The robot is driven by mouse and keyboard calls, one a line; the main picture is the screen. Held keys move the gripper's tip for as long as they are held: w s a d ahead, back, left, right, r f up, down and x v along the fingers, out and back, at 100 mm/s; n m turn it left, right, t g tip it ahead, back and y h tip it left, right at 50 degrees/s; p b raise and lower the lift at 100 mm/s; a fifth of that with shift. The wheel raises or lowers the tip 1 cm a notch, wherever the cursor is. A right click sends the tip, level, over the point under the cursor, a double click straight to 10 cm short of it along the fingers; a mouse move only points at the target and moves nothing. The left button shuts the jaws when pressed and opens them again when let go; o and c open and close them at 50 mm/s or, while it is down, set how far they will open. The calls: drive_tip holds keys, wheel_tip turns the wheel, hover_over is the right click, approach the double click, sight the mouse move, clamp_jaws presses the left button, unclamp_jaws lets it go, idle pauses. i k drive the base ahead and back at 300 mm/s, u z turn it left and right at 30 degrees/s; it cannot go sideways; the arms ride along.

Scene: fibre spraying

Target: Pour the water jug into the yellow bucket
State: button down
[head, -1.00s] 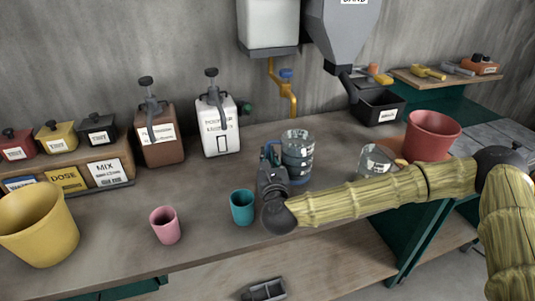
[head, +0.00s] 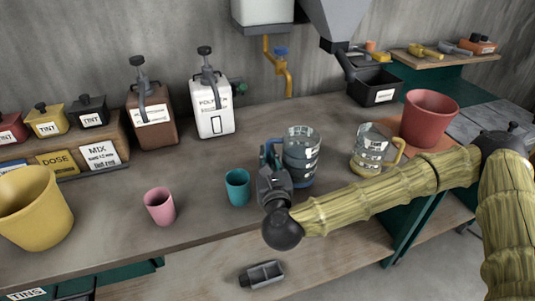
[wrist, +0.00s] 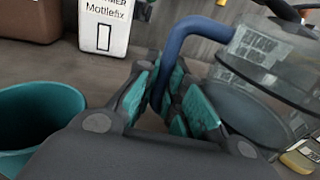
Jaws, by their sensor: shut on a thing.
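A clear jug (head: 302,150) with blue bands and a blue handle stands at mid-bench in the head view. My gripper (head: 271,172) is shut on its handle, at the jug's left side. In the wrist view the blue handle (wrist: 178,55) runs down between the teal finger pads, and the clear jug body (wrist: 262,85) is at the right. The jug looks upright; I cannot tell whether its base touches the bench. The water level is unclear. The yellow bucket (head: 35,212) stands at the far left of the bench, well apart from the jug.
A teal cup (head: 237,187) stands just left of my gripper and a pink cup (head: 160,206) farther left, both between jug and bucket. A yellow-handled jug (head: 368,150) and a red bucket (head: 429,120) stand right. Two pump bottles (head: 213,110) stand behind.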

sight(35, 215)
drive_tip(key=z, duration=0.05)
drive_tip(key=k, duration=0.5)
drive_tip(key=u, duration=2.8)
drive_tip(key=k, duration=0.6)
drive_tip(key=z, duration=1.15)
